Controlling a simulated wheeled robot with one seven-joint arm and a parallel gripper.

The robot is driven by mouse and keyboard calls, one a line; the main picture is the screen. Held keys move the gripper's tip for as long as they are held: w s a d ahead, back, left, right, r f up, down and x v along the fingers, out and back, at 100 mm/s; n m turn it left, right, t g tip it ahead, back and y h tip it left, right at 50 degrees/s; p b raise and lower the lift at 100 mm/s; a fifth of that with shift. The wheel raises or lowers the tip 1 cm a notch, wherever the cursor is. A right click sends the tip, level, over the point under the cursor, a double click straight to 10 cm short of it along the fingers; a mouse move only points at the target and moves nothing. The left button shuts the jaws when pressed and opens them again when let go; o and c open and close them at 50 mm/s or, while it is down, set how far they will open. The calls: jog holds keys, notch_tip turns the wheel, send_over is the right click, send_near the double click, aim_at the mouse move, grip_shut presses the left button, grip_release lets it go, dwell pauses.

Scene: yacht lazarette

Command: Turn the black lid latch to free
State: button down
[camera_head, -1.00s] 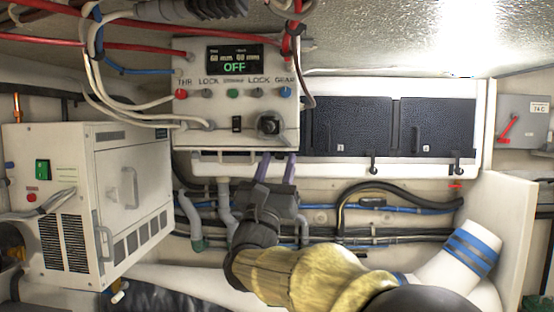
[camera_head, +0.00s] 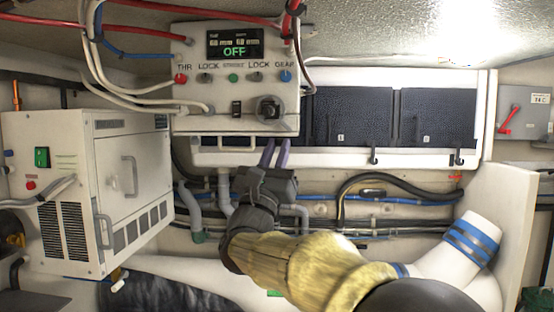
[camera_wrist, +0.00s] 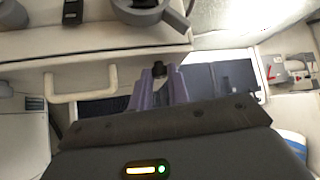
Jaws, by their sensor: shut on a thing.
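My gripper (camera_head: 276,146) reaches up from below to the underside of the white control box (camera_head: 187,117). Its two purple fingers are close together. In the wrist view, my gripper (camera_wrist: 159,74) is shut on a small black piece (camera_wrist: 158,67), which looks like the black lid latch. The fingers and the box edge hide most of it, so its turned position cannot be told. In the head view this piece is not clearly seen between the fingertips. Two other black latches, one in the middle (camera_head: 373,154) and one at the right (camera_head: 457,158), sit on the locker's lower edge.
A white locker with dark lids (camera_head: 437,115) is behind. A white handle (camera_head: 237,142) lies just left of my fingers. A white cabinet (camera_head: 130,190) stands left; cables (camera_head: 380,190) and pipes run below the locker.

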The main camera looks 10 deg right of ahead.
jog(key=shift+a+f+m+g+h+b, duration=0.1)
jog(key=shift+f+m+g+h+b, duration=0.4)
jog(key=shift+b, duration=0.55)
jog(key=shift+w+a+r+m+g+h+p, duration=0.15)
jog(key=shift+w+m+g+h, duration=0.55)
jog(key=shift+m+g, duration=3.65)
jog(key=shift+w+d+r+m+g+h+p, duration=0.2)
jog(key=shift+m+g+h, duration=1)
jog(key=shift+g, duration=6.3)
jog(key=shift+w+a+r+m+g+h+p, duration=0.25)
jog(key=shift+m+g+h, duration=0.75)
jog(key=shift+m+g, duration=3.3)
jog(key=n+g, duration=0.3)
jog(key=shift+g, duration=0.25)
